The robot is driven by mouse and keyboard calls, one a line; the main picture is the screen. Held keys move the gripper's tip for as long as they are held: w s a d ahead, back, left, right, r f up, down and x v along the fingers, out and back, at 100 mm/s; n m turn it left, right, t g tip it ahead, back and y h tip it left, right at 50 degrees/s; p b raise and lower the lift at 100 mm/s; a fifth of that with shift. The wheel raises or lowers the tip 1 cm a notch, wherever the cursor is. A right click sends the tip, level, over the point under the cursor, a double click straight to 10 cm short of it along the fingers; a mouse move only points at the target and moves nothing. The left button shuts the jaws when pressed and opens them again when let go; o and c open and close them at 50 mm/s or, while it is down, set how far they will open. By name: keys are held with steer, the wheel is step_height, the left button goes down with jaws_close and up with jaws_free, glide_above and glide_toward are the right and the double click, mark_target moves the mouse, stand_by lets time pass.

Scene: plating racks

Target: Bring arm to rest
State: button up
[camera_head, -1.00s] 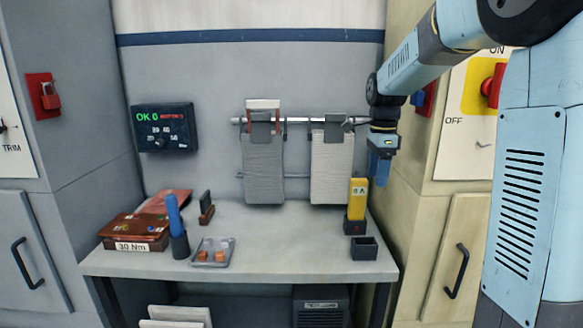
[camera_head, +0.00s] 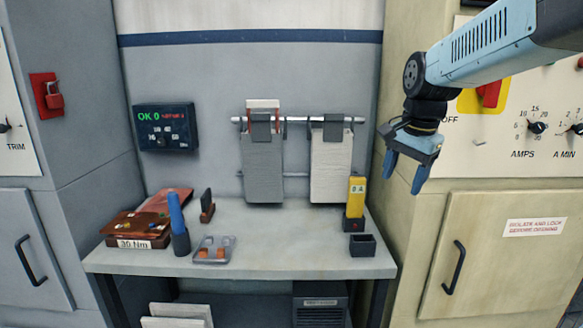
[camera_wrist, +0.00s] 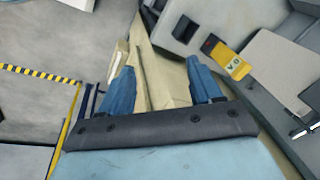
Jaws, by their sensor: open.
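My gripper (camera_head: 406,176) hangs in the air at the right in the head view, in front of the cream cabinet and right of the bench. Its two blue fingers are apart with nothing between them. In the wrist view the open fingers (camera_wrist: 160,90) show over the floor and the cream cabinet side, with no object held. The arm reaches in from the upper right.
The grey bench (camera_head: 290,262) holds a yellow device (camera_head: 356,192), a small dark box (camera_head: 362,245), a tray (camera_head: 213,250) and a blue-handled tool (camera_head: 177,215). Two hanging plates (camera_head: 262,170) (camera_head: 331,170) are on the rail. The cream cabinet (camera_head: 500,250) stands close behind my gripper.

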steer(key=s+f+n+t, duration=0.2)
steer(key=s+n, duration=0.8)
steer(key=s, duration=0.5)
steer(key=shift+s+f+t, duration=0.25)
steer(key=shift+f+t, duration=0.05)
steer(key=shift+t, duration=0.3)
steer(key=shift+a, duration=0.1)
steer(key=shift+c, duration=0.4)
stand_by(0.9)
